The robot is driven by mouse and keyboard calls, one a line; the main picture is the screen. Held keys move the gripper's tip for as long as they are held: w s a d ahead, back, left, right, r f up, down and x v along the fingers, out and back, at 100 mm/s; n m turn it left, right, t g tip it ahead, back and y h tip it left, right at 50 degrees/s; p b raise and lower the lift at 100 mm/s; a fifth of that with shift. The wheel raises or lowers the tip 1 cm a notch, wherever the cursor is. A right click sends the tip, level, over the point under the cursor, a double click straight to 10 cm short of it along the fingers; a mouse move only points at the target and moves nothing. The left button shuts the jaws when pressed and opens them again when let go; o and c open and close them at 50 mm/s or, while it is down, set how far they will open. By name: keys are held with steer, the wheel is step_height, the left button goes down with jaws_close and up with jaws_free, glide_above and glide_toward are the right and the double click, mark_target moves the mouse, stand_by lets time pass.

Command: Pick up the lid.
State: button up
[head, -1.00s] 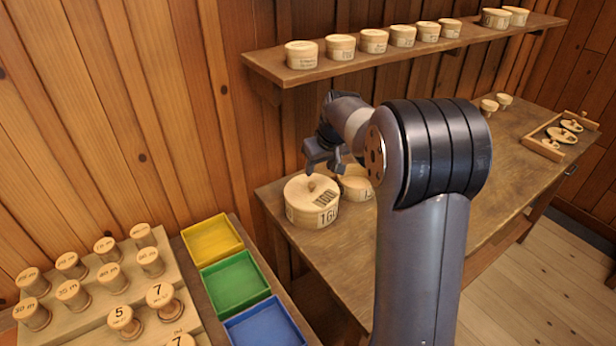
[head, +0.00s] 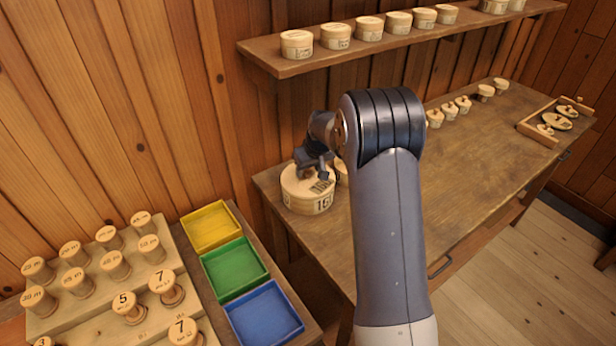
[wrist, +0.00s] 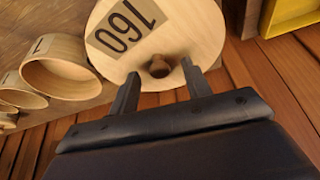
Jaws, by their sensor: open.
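The lid (head: 296,184) is a round pale wooden disc with a small knob and a dark label, lying on a large round box (head: 307,203) on the workbench. In the wrist view the lid (wrist: 196,28) fills the top middle, its label reading 160. My gripper (head: 318,174) is just above the lid, partly hiding it in the head view. In the wrist view my gripper (wrist: 160,78) is open, with one finger on each side of the knob (wrist: 159,67). I cannot tell whether the fingers touch the knob.
Beside the large box stands a smaller open round box (wrist: 58,68). Yellow (head: 211,226), green (head: 235,268) and blue (head: 264,312) trays lie at the left front. A shelf (head: 400,42) with several small boxes runs above the workbench (head: 430,210).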

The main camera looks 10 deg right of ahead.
steer(key=shift+w+f, duration=0.1)
steer(key=shift+f, duration=0.15)
steer(key=shift+c, duration=0.3)
jaws_close()
